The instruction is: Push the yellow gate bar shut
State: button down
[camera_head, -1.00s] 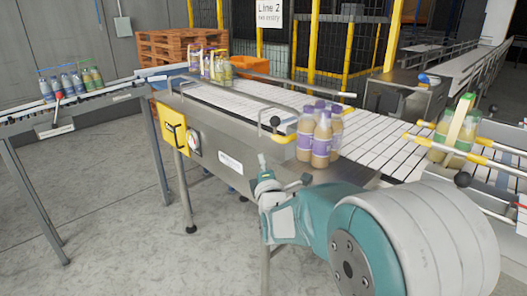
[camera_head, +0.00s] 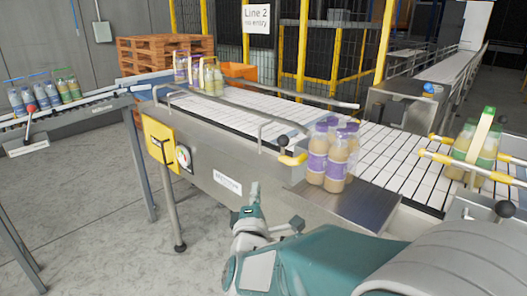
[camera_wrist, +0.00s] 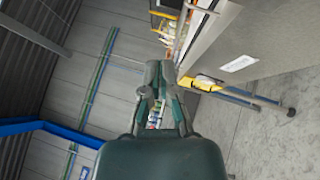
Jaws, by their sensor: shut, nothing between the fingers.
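Two yellow-ended bars (camera_head: 465,166) reach over the right part of the conveyor, beside a green-and-yellow pack of bottles. A short yellow piece (camera_head: 293,158) with a black knob sits on the near conveyor edge, left of the purple-labelled bottles. I cannot tell for certain which of these is the gate bar. My gripper (camera_head: 251,193) is shut and empty, in front of the conveyor's steel side and below the short yellow piece, apart from all the yellow bars. In the wrist view my gripper (camera_wrist: 160,68) points past the machine side; no gate bar can be made out there.
Purple-labelled bottles (camera_head: 331,158) stand on the near conveyor edge, beside a bare steel plate (camera_head: 350,203). The conveyor (camera_head: 385,150) runs behind them. A yellow panel (camera_head: 160,140) and a gauge are on the machine's side. A bottle rail (camera_head: 85,104) stands left. Grey floor between is clear.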

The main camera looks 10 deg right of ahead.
aim_at(284, 148)
jog(key=w+d+r, duration=0.1)
jog(key=w+d, duration=0.2)
jog(key=w, duration=0.1)
jog(key=w+d+r, duration=0.1)
jog(key=w+d, duration=0.2)
jog(key=w, duration=0.1)
jog(key=w+d+r, duration=0.1)
jog(key=w+d, duration=0.2)
jog(key=w, duration=0.1)
jog(key=shift+w+d+r, duration=0.2)
jog(key=shift+w+r, duration=0.1)
jog(key=shift+d, duration=0.15)
dwell(0.4)
jog(key=shift+f, duration=0.1)
